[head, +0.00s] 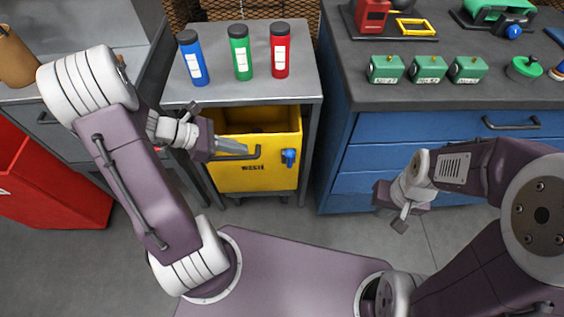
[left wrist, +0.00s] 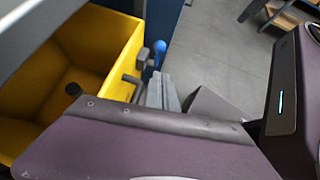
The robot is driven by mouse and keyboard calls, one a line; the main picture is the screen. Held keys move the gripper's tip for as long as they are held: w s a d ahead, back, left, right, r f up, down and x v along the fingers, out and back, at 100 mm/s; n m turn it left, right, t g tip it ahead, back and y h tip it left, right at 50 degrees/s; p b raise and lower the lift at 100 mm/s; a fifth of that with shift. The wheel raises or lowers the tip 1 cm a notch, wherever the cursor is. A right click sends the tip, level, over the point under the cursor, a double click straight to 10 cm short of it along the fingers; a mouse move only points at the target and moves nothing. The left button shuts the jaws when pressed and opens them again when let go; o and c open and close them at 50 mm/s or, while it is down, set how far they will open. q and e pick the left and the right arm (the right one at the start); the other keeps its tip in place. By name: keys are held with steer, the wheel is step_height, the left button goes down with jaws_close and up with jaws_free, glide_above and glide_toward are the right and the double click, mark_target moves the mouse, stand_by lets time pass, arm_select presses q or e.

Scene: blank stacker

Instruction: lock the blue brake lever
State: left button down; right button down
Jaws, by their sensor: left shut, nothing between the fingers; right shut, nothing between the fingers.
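The blue brake lever (head: 289,157) is on the front right of a yellow waste bin (head: 235,178) under the small grey table. It also shows in the left wrist view (left wrist: 159,50), just beyond my left fingertips. My left gripper (head: 246,149) is shut and empty in front of the bin, close to its dark handle (head: 258,153) and left of the blue lever. In the left wrist view, my left fingers (left wrist: 162,92) are together beside the handle; whether they touch it I cannot tell. My right gripper (head: 405,216) is shut and empty, low in front of the blue drawers.
Blue, green (head: 240,52) and red bottles stand on the grey table (head: 240,90) above the bin. A blue drawer cabinet (head: 420,130) with green blocks on top stands at right. Grey floor (head: 300,216) is open before the bin.

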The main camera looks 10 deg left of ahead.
mark_target(290, 159)
arm_select(q)
steer(key=shift+s+a+f+n, duration=0.3)
steer(key=shift+s+a+f, duration=0.1)
steer(key=shift+a+f, duration=0.3)
arm_select(e)
steer(key=shift+s+f, duration=0.2)
steer(key=shift+f, duration=0.35)
